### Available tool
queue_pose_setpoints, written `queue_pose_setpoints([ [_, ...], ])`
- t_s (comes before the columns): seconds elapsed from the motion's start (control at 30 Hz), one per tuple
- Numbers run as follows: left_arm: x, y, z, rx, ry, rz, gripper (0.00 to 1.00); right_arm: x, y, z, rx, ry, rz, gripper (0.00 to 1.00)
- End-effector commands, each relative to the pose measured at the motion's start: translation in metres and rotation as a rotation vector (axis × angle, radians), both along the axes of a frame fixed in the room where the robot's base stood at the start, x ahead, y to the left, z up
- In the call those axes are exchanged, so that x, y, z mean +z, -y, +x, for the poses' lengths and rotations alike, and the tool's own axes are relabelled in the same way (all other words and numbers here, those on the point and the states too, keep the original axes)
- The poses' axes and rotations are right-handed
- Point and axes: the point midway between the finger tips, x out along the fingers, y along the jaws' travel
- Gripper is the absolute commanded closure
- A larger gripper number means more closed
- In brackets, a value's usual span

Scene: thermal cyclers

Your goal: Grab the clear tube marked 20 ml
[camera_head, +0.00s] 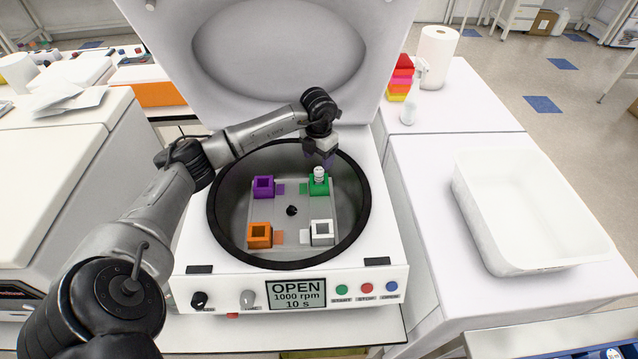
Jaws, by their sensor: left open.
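A small tube with a whitish cap (319,173) stands in the green holder (319,187) inside the open centrifuge (291,293). Its marking is too small to read. My left gripper (326,160) is just above and behind the tube, pointing down. It is open, and the tube shows in front of it; whether they touch I cannot tell. The purple holder (263,187), orange holder (259,235) and white holder (322,233) show no tube. My right gripper is not in view.
The raised centrifuge lid (281,100) stands close behind my left arm. The dark bowl rim (212,215) surrounds the holders. An empty white tray (480,225) is on the right bench, with a paper roll (437,52) and coloured stacked boxes (401,78) farther back.

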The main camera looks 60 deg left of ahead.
Motion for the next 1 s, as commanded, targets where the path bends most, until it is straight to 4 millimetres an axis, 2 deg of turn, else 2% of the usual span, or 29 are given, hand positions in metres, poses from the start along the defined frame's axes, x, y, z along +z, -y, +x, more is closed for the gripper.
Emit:
queue_pose_setpoints([
  [0.27, -0.011, 0.001, 0.0, -0.001, -0.001, -0.001, 0.39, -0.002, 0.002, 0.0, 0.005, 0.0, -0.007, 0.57],
  [0.63, -0.054, 0.002, 0.0, 0.0, -0.003, -0.002, 0.39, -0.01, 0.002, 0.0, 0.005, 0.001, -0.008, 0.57],
  [0.9, -0.057, 0.002, 0.0, -0.001, 0.0, 0.0, 0.39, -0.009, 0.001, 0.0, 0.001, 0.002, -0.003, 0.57],
  [1.0, -0.057, 0.002, 0.0, -0.001, 0.0, 0.0, 0.49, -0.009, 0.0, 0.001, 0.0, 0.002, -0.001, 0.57],
])
